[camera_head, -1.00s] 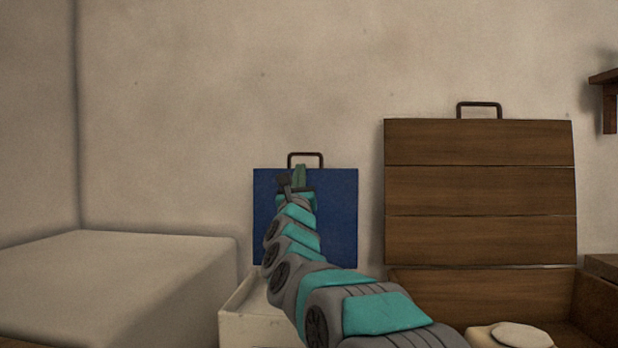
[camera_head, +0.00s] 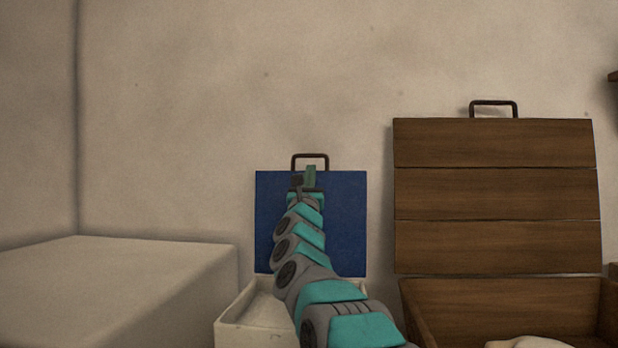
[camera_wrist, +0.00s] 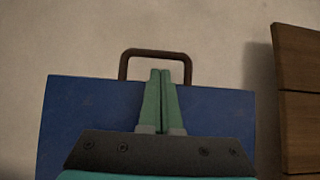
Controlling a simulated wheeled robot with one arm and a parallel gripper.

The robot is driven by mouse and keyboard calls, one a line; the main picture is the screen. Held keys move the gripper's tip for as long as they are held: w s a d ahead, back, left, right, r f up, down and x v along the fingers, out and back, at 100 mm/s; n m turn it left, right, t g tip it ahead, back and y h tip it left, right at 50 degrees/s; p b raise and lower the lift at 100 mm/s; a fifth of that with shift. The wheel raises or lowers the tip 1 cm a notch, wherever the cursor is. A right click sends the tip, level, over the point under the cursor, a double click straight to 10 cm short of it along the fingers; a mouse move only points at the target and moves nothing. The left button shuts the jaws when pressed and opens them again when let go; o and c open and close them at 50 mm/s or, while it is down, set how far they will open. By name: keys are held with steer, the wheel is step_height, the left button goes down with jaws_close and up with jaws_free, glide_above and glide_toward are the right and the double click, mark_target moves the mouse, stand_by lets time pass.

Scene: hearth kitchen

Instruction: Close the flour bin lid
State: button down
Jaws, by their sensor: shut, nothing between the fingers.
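A blue lid (camera_head: 345,222) with a brown handle (camera_head: 310,156) stands raised, upright against the wall, above an open cream bin (camera_head: 240,318). To its right, a plank-wood lid (camera_head: 495,195) stands raised behind an open wooden bin (camera_head: 420,310). No label shows which one holds flour. My gripper (camera_head: 310,172) is shut and empty, in front of the blue lid's upper edge, just below its handle. In the wrist view, the closed green fingertips (camera_wrist: 161,73) overlap the handle opening of the blue lid (camera_wrist: 85,115). I cannot tell whether they touch it.
A pale rounded thing (camera_head: 530,343) shows inside the wooden bin. The plain wall (camera_head: 230,90) is close behind both lids. A dark shelf edge (camera_head: 613,76) shows at the far right.

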steer(key=shift+p+x, duration=1.05)
steer(key=shift+x, duration=1)
steer(key=shift+s, duration=0.15)
